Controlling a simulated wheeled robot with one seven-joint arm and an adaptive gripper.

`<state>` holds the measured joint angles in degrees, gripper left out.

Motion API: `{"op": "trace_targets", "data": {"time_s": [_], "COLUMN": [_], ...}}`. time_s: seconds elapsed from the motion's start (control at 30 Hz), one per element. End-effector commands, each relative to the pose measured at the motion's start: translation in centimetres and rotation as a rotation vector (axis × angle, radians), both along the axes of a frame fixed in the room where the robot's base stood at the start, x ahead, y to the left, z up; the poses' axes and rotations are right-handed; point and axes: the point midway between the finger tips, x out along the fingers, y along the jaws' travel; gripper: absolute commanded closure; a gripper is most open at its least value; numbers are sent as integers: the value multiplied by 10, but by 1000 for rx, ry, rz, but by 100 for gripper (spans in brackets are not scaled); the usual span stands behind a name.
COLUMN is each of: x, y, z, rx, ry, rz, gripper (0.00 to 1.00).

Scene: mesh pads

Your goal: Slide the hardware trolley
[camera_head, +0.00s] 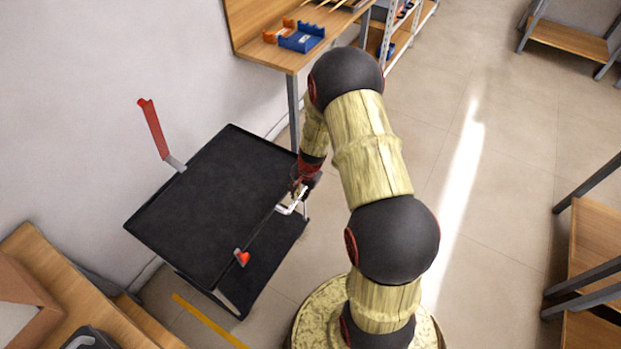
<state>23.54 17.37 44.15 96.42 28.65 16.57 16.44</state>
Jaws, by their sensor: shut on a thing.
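The hardware trolley (210,205) is a black cart with a flat, empty top and a lower shelf (268,265). It stands at the left, close to the wall. A red upright part (153,128) rises at its far left edge, and a small red part (242,258) sits at its near right edge. My gripper (291,208) is at the trolley's right side, shut on the pale metal handle there. My arm comes from the right and partly hides the gripper, so the exact grip on the handle is hard to make out.
A wooden workbench (275,50) with a blue bin (302,37) stands behind the trolley. Another wooden bench (60,300) is at the front left, close to the trolley. A yellow floor line (210,321) runs near it. Open floor (490,190) lies to the right, before a wooden shelf unit (597,240).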

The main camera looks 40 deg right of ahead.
Motion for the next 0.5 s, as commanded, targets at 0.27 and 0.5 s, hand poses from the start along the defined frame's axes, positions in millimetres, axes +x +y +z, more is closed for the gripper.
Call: {"op": "trace_targets", "data": {"time_s": [0.27,0.5], "x": [-19,-24], "y": [44,55], "z": [-1,-1], "rx": [1,1], "ry": [2,3], "rz": [2,0], "gripper": [100,100]}}
